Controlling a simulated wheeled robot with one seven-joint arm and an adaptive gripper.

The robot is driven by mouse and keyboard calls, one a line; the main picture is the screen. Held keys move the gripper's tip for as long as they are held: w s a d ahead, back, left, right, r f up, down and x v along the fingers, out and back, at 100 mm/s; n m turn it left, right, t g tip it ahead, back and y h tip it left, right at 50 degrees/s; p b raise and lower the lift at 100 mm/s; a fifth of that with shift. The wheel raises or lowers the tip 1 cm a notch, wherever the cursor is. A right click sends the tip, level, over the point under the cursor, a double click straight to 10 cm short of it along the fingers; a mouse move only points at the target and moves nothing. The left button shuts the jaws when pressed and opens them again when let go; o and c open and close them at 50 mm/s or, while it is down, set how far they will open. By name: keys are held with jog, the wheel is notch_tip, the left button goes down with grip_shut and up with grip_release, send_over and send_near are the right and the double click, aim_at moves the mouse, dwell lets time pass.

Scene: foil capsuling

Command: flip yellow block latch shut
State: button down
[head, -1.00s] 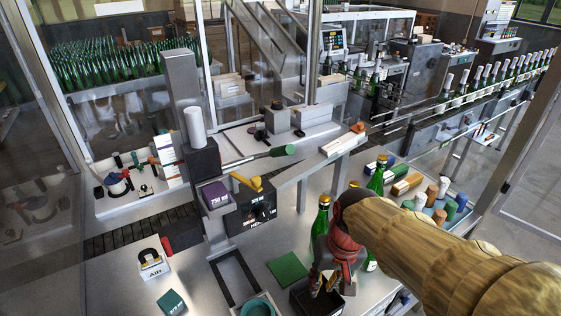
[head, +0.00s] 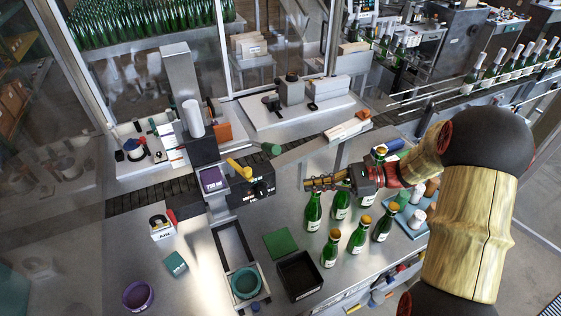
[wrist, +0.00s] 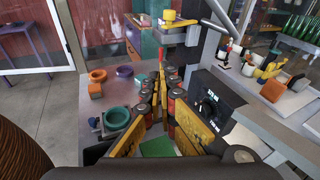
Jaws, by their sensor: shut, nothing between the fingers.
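The yellow latch (head: 238,169) is a small lever tilted on top of the black box with a dial (head: 259,188), beside a purple block (head: 211,180). My gripper (head: 307,185) points left towards the box, shut and empty, with a clear gap to the latch. In the wrist view the gripper (wrist: 160,75) reaches forward with its fingers together. A yellow piece (wrist: 172,18) shows beyond the tips there; I cannot tell if it is the latch. The black box (wrist: 215,105) is to the right of the fingers.
Several green bottles (head: 331,248) stand below and around my gripper. A black bin (head: 300,276), a green mat (head: 283,243) and a teal ring (head: 246,283) are near the front. A metal post (head: 182,85) rises behind the purple block.

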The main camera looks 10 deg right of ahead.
jog(key=shift+m+t+y, duration=0.4)
jog(key=shift+m+y, duration=0.3)
jog(key=shift+y, duration=0.2)
jog(key=r, duration=0.1)
jog(key=w+r, duration=0.1)
jog(key=r, duration=0.3)
jog(key=shift+w+r, duration=0.1)
jog(key=shift+w, duration=0.15)
jog(key=shift+d, duration=0.1)
jog(key=w+a+p, duration=0.2)
jog(key=a+p, duration=0.1)
jog(key=a, duration=1.1)
jog(key=shift+w+f, duration=0.2)
jog(key=shift+f, duration=0.05)
jog(key=shift+s+a+m+t, duration=0.35)
jog(key=shift+m+t, duration=0.15)
jog(key=shift+t, duration=0.3)
jog(key=shift+s, duration=0.1)
